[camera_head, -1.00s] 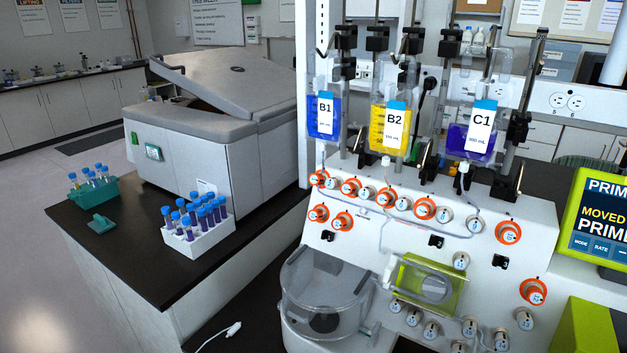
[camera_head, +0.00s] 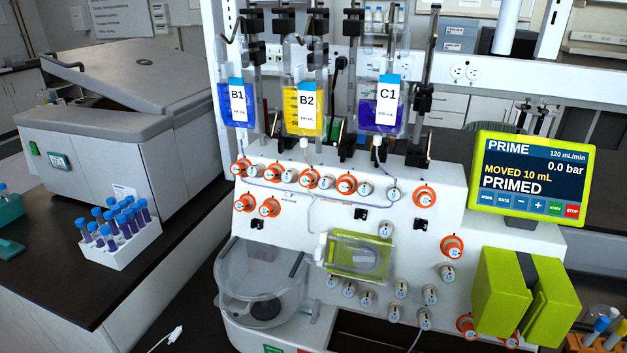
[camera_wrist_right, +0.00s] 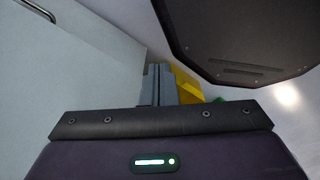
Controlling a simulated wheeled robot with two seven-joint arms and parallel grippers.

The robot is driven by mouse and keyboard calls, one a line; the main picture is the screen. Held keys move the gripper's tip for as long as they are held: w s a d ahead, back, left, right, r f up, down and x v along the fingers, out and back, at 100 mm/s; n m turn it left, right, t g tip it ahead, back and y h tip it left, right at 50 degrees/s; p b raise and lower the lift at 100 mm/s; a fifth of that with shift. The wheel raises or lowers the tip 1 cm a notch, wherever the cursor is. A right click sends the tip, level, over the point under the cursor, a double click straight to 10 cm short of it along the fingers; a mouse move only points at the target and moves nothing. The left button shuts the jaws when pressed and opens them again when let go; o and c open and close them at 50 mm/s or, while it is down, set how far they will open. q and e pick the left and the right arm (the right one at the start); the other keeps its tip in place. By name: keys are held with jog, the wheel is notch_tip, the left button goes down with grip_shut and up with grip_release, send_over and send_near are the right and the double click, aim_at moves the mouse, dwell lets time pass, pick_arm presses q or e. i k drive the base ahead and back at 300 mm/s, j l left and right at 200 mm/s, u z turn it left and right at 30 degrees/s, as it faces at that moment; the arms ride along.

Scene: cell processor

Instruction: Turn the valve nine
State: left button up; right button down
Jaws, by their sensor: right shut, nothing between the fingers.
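The white cell processor (camera_head: 340,215) stands in the middle of the head view. Its sloped front carries several round valve knobs, some with orange rings, such as one at the upper right (camera_head: 424,195) and one lower down (camera_head: 452,247). Others have plain white bodies, such as one below the pump window (camera_head: 367,299). The knob numbers are too small to read, so I cannot tell which is valve nine. My right gripper (camera_wrist_right: 158,84) shows only in the right wrist view, shut and empty, away from the valves. My left gripper is in neither current view.
A lit screen (camera_head: 532,177) reads PRIME, MOVED 10 mL, PRIMED. Bags B1 (camera_head: 237,104), B2 (camera_head: 304,108) and C1 (camera_head: 380,112) hang above the valves. A green block (camera_head: 503,292) stands right, a tube rack (camera_head: 125,250) left. The wrist view shows a yellow object (camera_wrist_right: 187,86) beyond the fingers.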

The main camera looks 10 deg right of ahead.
aim_at(393, 194)
jog(key=i+z, duration=0.15)
jog(key=z, duration=0.35)
jog(key=i+j+z, duration=0.1)
jog(key=z, duration=0.4)
jog(key=j+z, duration=0.75)
jog(key=k+j+z, duration=0.1)
jog(key=j+z, duration=0.15)
jog(key=z, duration=0.15)
